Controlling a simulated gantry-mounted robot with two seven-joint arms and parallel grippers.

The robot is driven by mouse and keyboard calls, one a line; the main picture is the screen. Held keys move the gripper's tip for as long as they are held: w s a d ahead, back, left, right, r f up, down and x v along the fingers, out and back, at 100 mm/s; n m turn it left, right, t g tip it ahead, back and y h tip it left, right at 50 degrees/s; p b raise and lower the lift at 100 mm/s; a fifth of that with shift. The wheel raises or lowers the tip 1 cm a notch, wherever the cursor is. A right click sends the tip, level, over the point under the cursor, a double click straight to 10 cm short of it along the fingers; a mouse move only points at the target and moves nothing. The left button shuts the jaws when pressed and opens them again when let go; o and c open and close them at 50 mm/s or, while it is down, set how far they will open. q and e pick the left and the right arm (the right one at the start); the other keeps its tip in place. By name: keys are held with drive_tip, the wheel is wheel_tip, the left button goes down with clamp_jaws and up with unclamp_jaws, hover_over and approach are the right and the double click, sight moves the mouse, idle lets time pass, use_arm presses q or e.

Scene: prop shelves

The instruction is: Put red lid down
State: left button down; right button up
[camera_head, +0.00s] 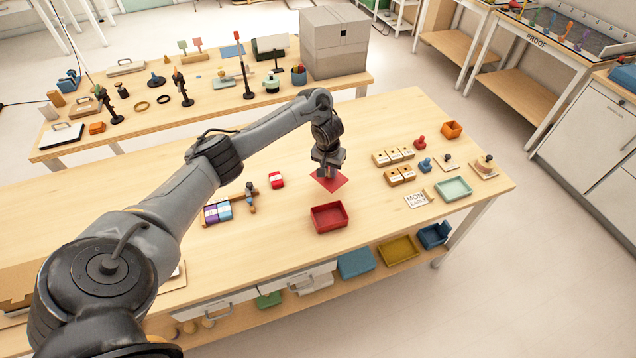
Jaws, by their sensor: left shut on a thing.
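The red lid (330,183) is a flat red square under my left gripper (327,172), behind the red box. My left gripper points down and is shut on the lid; its fingertips are small and partly hidden. I cannot tell for sure whether the lid touches the table or hangs just above it. The open red box (329,218) stands on the near table, in front of the lid and apart from it in the picture. My right gripper is not in view.
Wooden blocks (393,155), stamps (424,165) and a pale green tray (453,189) stand to the right. The table (300,268) is clear in front of the red box.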

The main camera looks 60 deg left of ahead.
use_arm(q)
drive_tip(key=a+f, duration=0.1)
drive_tip(key=s+a+f, duration=0.1)
drive_tip(key=a, duration=0.2)
drive_tip(key=shift+s+a+f, duration=0.2)
drive_tip(key=shift+f, duration=0.2)
wheel_tip(320, 180, down, 3)
drive_tip(key=shift+f+b, duration=0.2)
drive_tip(key=shift+b, duration=0.55)
drive_tip(key=shift+f, duration=0.3)
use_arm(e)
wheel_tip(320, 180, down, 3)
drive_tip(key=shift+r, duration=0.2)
use_arm(q)
drive_tip(key=shift+f, duration=0.15)
drive_tip(key=c, duration=1)
unclamp_jaws()
